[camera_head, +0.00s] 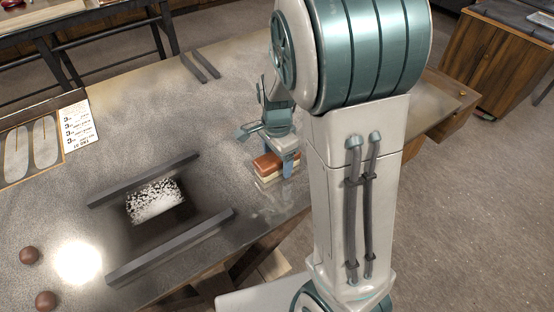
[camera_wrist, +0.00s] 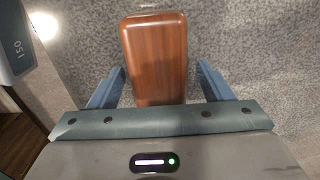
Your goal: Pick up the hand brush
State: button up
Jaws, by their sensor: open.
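The hand brush (camera_wrist: 155,55) has a smooth reddish-brown wooden back with rounded corners, seen from above in the wrist view. In the head view the brush (camera_head: 268,163) lies on the table, with a pale layer under its brown top. My gripper (camera_wrist: 161,85) is open, with one blue finger on each side of the brush's near part. A narrow gap shows on both sides. In the head view my gripper (camera_head: 285,158) is right over the brush and hides part of it.
Two dark rails (camera_head: 170,246) flank a black-and-white speckled patch (camera_head: 155,201) left of the brush. Two brown balls (camera_head: 29,255) lie at the far left. A printed card (camera_head: 78,126) and a tray with pale soles (camera_head: 45,146) lie at the left. The table's front edge is close to the brush.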

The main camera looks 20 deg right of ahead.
jog(key=shift+f, duration=0.45)
jog(key=shift+c, duration=0.3)
jog(key=c, duration=1.1)
jog(key=shift+r, duration=0.1)
jog(key=shift+c, duration=0.2)
jog(key=shift+r, duration=0.5)
jog(key=r, duration=0.2)
jog(key=d+r, duration=0.1)
jog(key=shift+s+r+b, duration=0.25)
jog(key=shift+b, duration=0.05)
jog(key=s+d+r+b, duration=0.1)
jog(key=s+d+r, duration=0.4)
jog(key=d, duration=0.4)
jog(key=shift+s+r, duration=0.3)
jog(key=shift+r, duration=0.4)
